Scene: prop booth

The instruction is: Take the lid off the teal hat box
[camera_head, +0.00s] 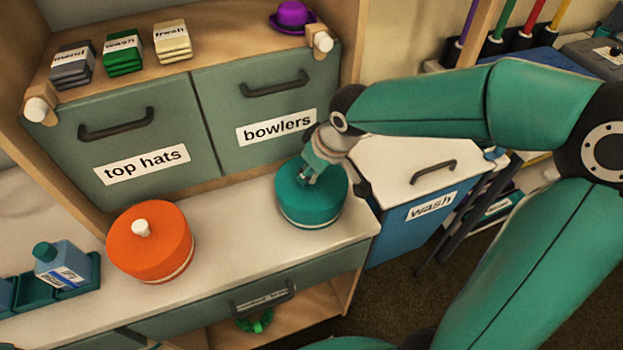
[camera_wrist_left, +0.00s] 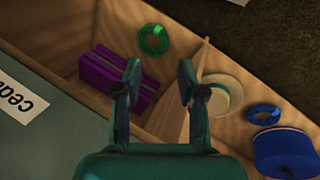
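The teal hat box (camera_head: 311,207) stands upright on the pale counter near its right end, with a light band near its base. My right gripper (camera_head: 309,180) reaches down over its lid from the upper right. The gripper's fingers are at the middle of the lid and hide any knob there. I cannot tell whether they are closed on something. The lid appears seated on the box. My left gripper (camera_wrist_left: 160,78) shows in the left wrist view, open and empty above wooden compartments; it is out of the head view.
An orange hat box (camera_head: 151,248) with a white knob stands left on the counter. Bottles in a teal tray (camera_head: 75,292) sit further left. A blue "wash" bin (camera_head: 400,233) stands right of the counter. Drawers labelled "top hats" and "bowlers" (camera_head: 266,105) rise behind.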

